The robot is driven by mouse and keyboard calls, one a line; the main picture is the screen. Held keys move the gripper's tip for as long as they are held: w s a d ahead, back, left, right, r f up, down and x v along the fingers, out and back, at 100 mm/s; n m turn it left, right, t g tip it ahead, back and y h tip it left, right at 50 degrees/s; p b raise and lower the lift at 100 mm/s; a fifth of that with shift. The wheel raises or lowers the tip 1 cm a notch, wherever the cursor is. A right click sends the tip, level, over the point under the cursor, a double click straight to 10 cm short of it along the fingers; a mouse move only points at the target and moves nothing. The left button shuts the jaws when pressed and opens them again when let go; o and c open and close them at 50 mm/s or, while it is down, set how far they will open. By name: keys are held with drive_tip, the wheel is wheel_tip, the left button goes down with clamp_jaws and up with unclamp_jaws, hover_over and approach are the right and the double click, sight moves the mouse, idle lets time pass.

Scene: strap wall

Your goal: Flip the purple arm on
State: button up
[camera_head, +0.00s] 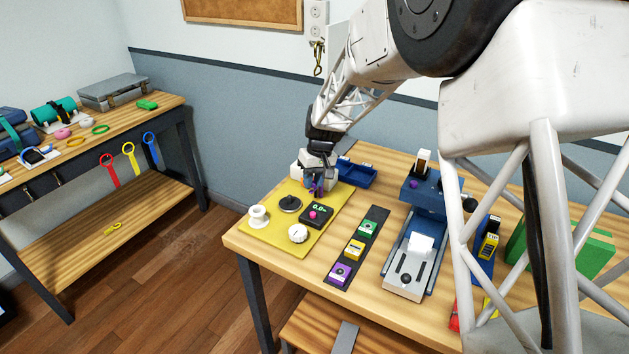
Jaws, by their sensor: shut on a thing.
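A yellow board (272,235) lies on the front left of the wooden workbench. My gripper (317,189) points down at the board's far end and is shut on a small purple piece (317,184), which looks like the purple arm. The fingers hide most of this piece, so I cannot tell which way it is set. A second purple item, a block (341,274) with a dark round top, sits at the near end of a dark strip, apart from my gripper.
The board also bears a white spool (258,216), a dark disc (290,203), a white knob (298,233) and a display box (317,214). A blue tray (357,173) stands behind. Yellow (355,249) and green (368,228) blocks share the dark strip. A blue-grey machine (412,258) stands right.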

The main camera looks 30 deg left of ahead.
sight(316, 188)
drive_tip(key=shift+a+m, duration=0.35)
drive_tip(key=shift+m, duration=0.65)
drive_tip(key=o, duration=0.9)
drive_tip(key=shift+w+r, duration=0.1)
drive_tip(key=shift+r, duration=0.05)
drive_tip(key=shift+w+d+r, duration=0.15)
drive_tip(key=shift+r, duration=1.1)
drive_tip(key=shift+w+d+r, duration=0.2)
drive_tip(key=shift+r, duration=1)
drive_tip(key=shift+w+d+r, duration=0.15)
drive_tip(key=shift+r, duration=1.1)
